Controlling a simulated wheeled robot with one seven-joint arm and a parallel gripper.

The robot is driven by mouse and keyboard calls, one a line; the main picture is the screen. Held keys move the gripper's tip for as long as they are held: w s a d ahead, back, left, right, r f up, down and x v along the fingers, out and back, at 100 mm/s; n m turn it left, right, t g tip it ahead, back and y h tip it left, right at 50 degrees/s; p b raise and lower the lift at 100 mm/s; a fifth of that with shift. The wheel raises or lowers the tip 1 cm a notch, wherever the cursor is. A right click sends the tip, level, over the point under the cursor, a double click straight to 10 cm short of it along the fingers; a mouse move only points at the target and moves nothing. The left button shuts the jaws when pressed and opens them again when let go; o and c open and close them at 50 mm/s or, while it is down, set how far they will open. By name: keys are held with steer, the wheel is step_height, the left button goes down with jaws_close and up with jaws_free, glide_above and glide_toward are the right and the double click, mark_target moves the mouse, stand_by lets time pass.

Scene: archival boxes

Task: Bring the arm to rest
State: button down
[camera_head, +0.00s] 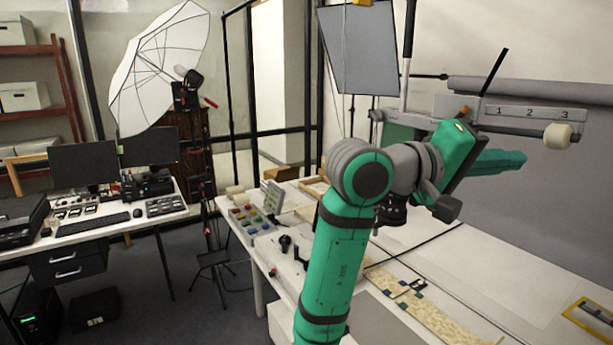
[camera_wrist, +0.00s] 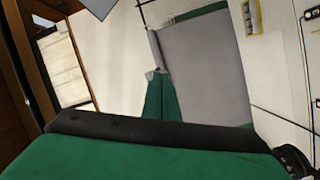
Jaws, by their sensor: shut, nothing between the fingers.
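My green and grey arm rises from the bottom centre in the head view, bends at a round grey joint, and holds its wrist up over the white worktable (camera_head: 515,285). My gripper (camera_head: 446,207) is at the far end of the wrist, raised well above the tabletop. It is shut and I see nothing held in it. The fingertips are small and hard to make out. In the wrist view, a wide green part of mine with a dark edge fills the bottom, and the fingers do not show clearly.
A grey backdrop (camera_head: 560,170) hangs behind the arm. A numbered rail (camera_head: 530,113) and a hanging grey panel (camera_head: 358,50) are close to the wrist. A button box (camera_head: 250,221) and a patterned strip (camera_head: 430,310) lie on the table. A desk (camera_head: 110,225) and white umbrella (camera_head: 158,65) stand left.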

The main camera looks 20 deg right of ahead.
steer(key=w+a+f+n+t, duration=0.25)
steer(key=w+f, duration=0.25)
steer(key=f, duration=0.3)
steer(key=w+a+f+n+t, duration=0.25)
steer(key=w+f+t, duration=0.2)
steer(key=f, duration=0.35)
steer(key=w+a+f+n+t, duration=0.25)
steer(key=w+f, duration=0.25)
steer(key=f, duration=0.3)
steer(key=a+f+n+t+y, duration=0.1)
steer(key=a+f+t+y, duration=0.1)
steer(key=a+f, duration=0.35)
steer(key=s+a+f+n+t+y, duration=0.1)
steer(key=a+f+n+t+y, duration=0.15)
steer(key=f, duration=0.65)
steer(key=a+f+n+t+y, duration=0.1)
steer(key=a+f+t+y, duration=0.1)
steer(key=a+f, duration=0.45)
steer(key=s+a+f+t+y, duration=0.1)
steer(key=s+a+f+y, duration=0.7)
steer(key=s+a+f, duration=0.7)
steer(key=s+a+m+y, duration=0.1)
steer(key=s+a+m, duration=0.2)
steer(key=s, duration=0.8)
steer(key=s+a+m+y, duration=0.2)
steer(key=s+a+m, duration=0.1)
steer(key=s, duration=0.9)
steer(key=shift+s+a+f, duration=0.15)
steer(key=shift+s+a, duration=0.05)
steer(key=shift+a, duration=0.35)
